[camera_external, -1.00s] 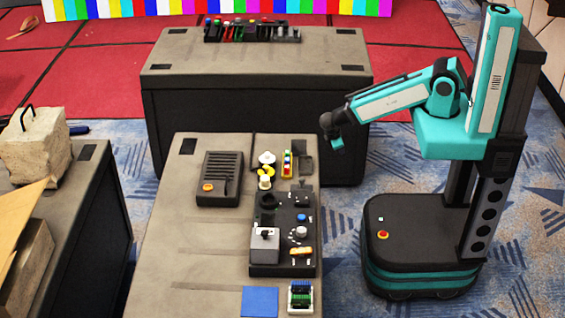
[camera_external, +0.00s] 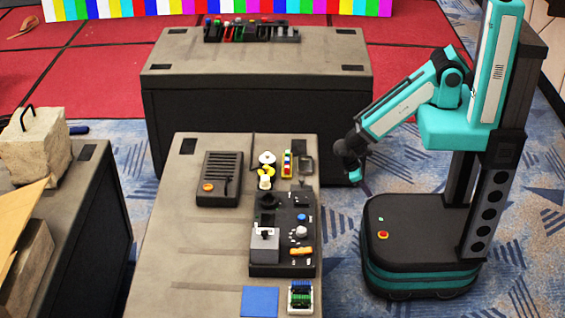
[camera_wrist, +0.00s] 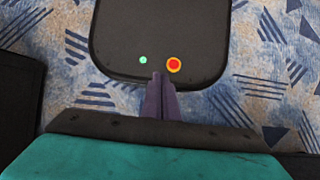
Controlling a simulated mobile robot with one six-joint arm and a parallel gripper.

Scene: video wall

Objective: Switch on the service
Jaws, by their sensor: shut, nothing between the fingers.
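My gripper (camera_external: 356,178) hangs above the floor, right of the near bench and left of my base. In the wrist view my gripper (camera_wrist: 157,78) is shut and empty, its dark fingers pressed together. No label shows which control is the service one. A black control panel (camera_external: 258,269) lies on the near bench with a grey lever box (camera_external: 264,246), a blue button (camera_external: 301,217), a round pale knob (camera_external: 300,233) and an orange switch (camera_external: 301,251). A black slotted box (camera_external: 220,170) with an orange button (camera_external: 208,187) lies farther left. Switch positions are too small to read.
The near bench (camera_external: 205,250) also bears yellow parts (camera_external: 265,177), a blue square (camera_external: 259,302) and a green-blue block (camera_external: 300,297). A far bench (camera_external: 255,85) carries a row of controls (camera_external: 252,31). A left bench (camera_external: 85,200) holds a stone block (camera_external: 36,145).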

